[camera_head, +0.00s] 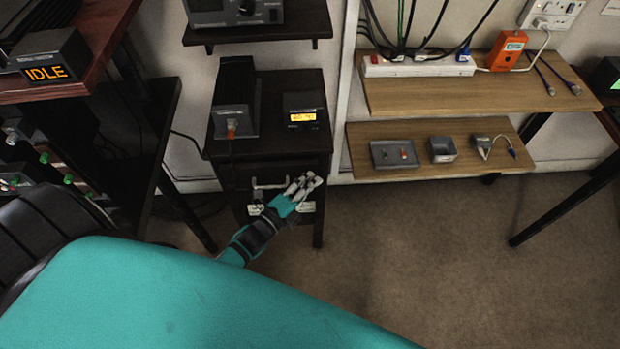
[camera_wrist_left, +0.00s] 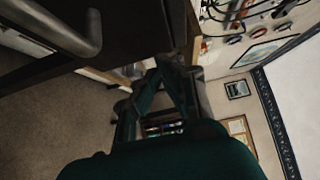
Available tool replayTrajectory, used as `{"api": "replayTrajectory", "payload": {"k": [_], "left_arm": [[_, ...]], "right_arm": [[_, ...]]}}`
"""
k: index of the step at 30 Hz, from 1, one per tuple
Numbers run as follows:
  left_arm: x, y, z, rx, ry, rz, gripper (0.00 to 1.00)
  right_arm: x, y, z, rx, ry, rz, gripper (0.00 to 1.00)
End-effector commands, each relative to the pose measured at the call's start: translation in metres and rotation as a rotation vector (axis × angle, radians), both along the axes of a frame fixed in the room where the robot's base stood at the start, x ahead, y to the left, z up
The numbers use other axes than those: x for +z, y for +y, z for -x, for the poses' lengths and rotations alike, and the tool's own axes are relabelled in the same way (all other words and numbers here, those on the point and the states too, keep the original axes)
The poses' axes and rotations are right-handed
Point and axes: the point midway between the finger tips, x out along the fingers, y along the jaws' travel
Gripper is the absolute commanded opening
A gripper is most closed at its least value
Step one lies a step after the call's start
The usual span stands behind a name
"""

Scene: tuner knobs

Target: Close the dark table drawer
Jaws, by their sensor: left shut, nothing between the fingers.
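The small dark table (camera_head: 262,141) stands against the wall, with its drawer (camera_head: 236,177) facing me. The drawer has a pale metal bar handle (camera_head: 268,184). Any gap around the drawer front is too dark to judge. My left gripper (camera_head: 308,181) is at the right part of the drawer front, beside the handle's right end, and covers some of the front. It is shut and empty; I cannot tell whether it touches the drawer. In the left wrist view the handle (camera_wrist_left: 62,32) is at upper left, apart from the gripper (camera_wrist_left: 172,68). My right gripper is out of view.
A black box (camera_head: 235,95) and a small device with a lit yellow display (camera_head: 302,115) stand on the dark table. A wooden shelf (camera_head: 440,165) with small boxes is to the right. A dark rack stands to the left. Carpet (camera_head: 430,240) at right is clear.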

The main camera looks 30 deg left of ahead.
Motion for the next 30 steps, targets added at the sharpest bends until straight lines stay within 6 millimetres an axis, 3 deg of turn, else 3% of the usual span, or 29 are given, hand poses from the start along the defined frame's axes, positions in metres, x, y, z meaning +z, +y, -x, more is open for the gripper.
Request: {"api": "replayTrajectory", "payload": {"k": [15, 24, 30], "left_arm": [[-0.001, 0.005, -0.008, 0.000, -0.001, 0.000, 0.00], [-0.002, 0.028, -0.044, 0.000, -0.003, -0.002, 0.00], [0.000, 0.030, -0.046, 0.004, 0.001, 0.000, 0.00]], "right_arm": [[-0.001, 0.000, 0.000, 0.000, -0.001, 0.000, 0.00], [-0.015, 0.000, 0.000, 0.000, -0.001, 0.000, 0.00], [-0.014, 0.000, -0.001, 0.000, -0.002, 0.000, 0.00]]}}
